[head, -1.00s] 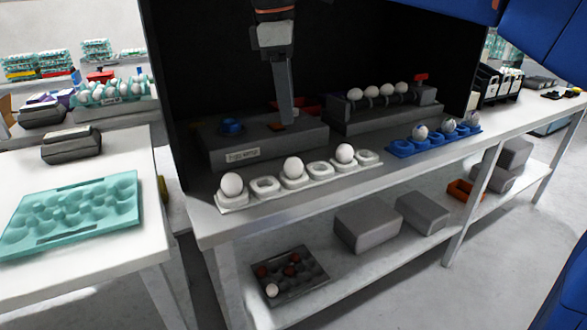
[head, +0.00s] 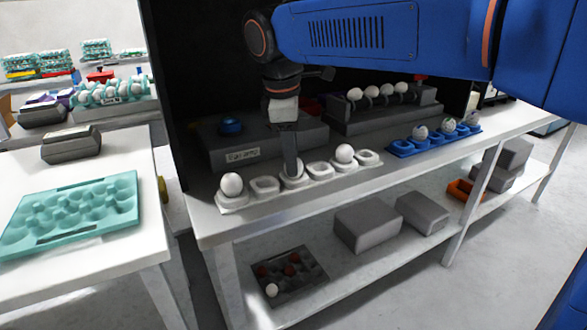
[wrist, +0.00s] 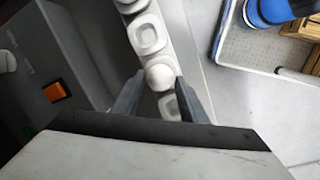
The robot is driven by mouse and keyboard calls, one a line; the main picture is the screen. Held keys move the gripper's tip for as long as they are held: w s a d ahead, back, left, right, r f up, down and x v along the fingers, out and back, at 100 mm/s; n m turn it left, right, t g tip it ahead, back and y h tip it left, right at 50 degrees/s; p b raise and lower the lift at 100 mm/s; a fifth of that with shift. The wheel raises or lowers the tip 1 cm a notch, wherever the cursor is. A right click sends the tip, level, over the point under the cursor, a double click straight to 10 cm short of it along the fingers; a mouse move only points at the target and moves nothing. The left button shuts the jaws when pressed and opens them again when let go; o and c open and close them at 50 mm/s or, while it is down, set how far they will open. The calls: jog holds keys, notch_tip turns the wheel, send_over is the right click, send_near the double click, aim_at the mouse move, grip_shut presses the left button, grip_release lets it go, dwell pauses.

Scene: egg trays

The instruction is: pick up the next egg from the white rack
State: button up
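The white rack (head: 326,178) stands on the bench with several cups in a row. One egg (head: 231,184) sits at its left end, another egg (head: 344,153) sits toward its right end, and the cups beside them are empty. My gripper (head: 291,176) points down at the middle egg's cup and mostly hides that egg in the head view. In the wrist view the middle egg (wrist: 160,76) lies between the two fingertips of my gripper (wrist: 160,77). The fingers look open, one on each side of it, with narrow gaps; contact is not clear.
A blue rack (head: 402,149) with several eggs stands to the right. A grey device (head: 285,149) stands behind the white rack, and a roller unit (head: 372,122) with eggs is farther back. A teal tray (head: 75,212) lies on the left table. The bench's front edge is close.

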jog(key=shift+d+f, duration=0.1)
jog(key=shift+f, duration=0.65)
jog(key=shift+c, duration=0.3)
jog(key=shift+c, duration=1.1)
jog(key=shift+w+r, duration=0.1)
jog(key=shift+r, duration=0.05)
